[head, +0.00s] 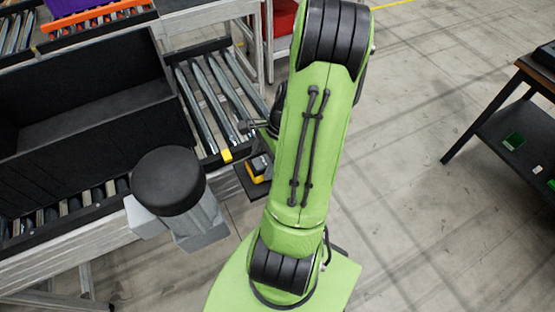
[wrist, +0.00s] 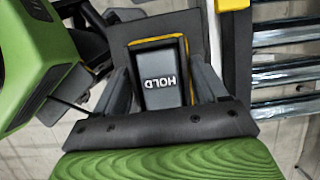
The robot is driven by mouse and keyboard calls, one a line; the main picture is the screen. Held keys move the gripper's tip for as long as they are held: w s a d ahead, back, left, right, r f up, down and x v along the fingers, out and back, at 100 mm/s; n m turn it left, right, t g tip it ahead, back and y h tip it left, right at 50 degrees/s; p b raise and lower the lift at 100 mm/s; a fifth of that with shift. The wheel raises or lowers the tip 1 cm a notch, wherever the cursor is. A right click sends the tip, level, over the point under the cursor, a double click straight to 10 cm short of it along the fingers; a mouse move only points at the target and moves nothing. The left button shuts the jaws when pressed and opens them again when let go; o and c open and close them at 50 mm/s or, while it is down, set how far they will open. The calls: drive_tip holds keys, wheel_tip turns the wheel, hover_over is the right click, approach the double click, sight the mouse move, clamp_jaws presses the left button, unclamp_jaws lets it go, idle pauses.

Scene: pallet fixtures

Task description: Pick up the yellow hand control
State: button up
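The yellow hand control (wrist: 160,88) lies between my gripper's fingers in the wrist view. In the head view the hand control (head: 257,169) shows as a small yellow and black thing beside the conveyor's end. My arm partly hides the gripper there.
A roller conveyor (head: 215,95) runs beside the plate, its rollers close to my gripper in the wrist view (wrist: 285,75). A large black bin (head: 80,140) stands on it. A dark table (head: 515,130) is at the right. The floor between is clear.

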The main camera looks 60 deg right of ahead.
drive_tip(key=c, duration=0.6)
wheel_tip(320, 180, up, 10)
drive_tip(key=shift+r+p, duration=0.1)
drive_tip(key=shift+p, duration=1.1)
